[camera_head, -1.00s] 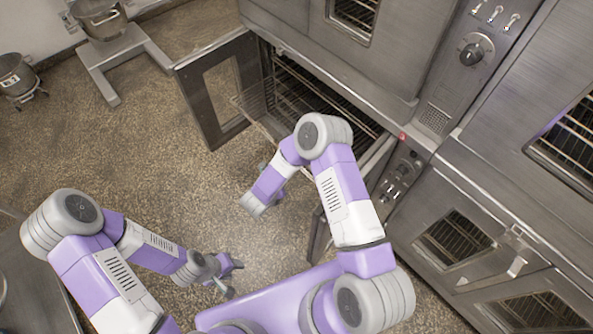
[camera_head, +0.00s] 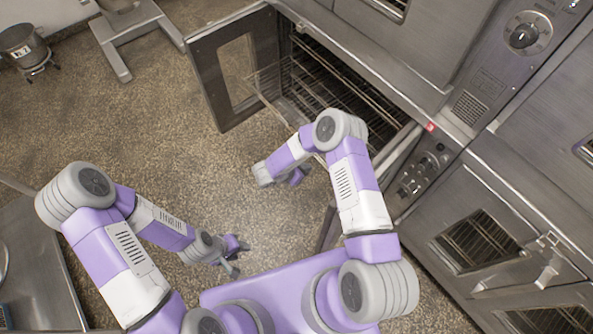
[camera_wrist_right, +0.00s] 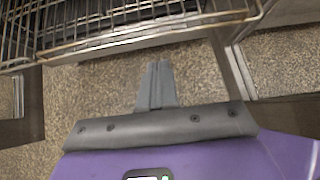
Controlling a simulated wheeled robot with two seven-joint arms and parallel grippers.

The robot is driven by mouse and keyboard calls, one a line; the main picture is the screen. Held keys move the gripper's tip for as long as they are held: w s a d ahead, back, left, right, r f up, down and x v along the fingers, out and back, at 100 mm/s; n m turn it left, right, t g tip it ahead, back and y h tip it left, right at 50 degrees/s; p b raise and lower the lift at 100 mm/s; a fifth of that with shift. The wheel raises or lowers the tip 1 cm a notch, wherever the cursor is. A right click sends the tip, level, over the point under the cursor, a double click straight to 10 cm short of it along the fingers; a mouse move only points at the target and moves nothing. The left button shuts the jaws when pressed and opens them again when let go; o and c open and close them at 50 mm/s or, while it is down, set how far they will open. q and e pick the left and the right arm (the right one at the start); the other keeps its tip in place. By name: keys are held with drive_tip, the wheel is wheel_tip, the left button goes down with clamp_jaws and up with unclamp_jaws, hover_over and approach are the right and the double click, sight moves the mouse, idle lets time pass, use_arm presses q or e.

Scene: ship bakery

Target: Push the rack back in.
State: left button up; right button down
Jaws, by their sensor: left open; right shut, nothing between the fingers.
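The wire rack (camera_head: 264,96) sticks out of the open lower oven compartment in the head view, partly hidden behind my right arm. In the right wrist view the rack (camera_wrist_right: 140,37) spans the top, its front rail running across just ahead of my fingers. My right gripper (camera_wrist_right: 160,66) is shut and empty, its tips pointing at the rail with a small gap in the picture; I cannot tell whether they touch. In the head view the right fingers are hidden. My left gripper (camera_head: 238,257) is open and empty over the floor, well away from the rack.
The left oven door (camera_head: 197,72) stands wide open beside the rack. The right door (camera_head: 327,228) is open too, mostly behind my right arm. A steel table (camera_head: 38,290) is at lower left, a pot (camera_head: 22,48) at upper left. The floor between is clear.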

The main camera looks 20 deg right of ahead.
sight(321, 161)
drive_tip(key=shift+w+d+f+b, duration=0.15)
drive_tip(key=shift+w+d, duration=0.15)
drive_tip(key=shift+d, duration=0.45)
drive_tip(key=shift+w+d+b, duration=0.15)
drive_tip(key=shift+w+d, duration=0.1)
drive_tip(key=shift+d, duration=0.45)
drive_tip(key=shift+w+d+f+b, duration=0.15)
drive_tip(key=shift+w+d, duration=0.15)
drive_tip(key=shift+d, duration=0.45)
use_arm(q)
drive_tip(key=shift+f, duration=0.65)
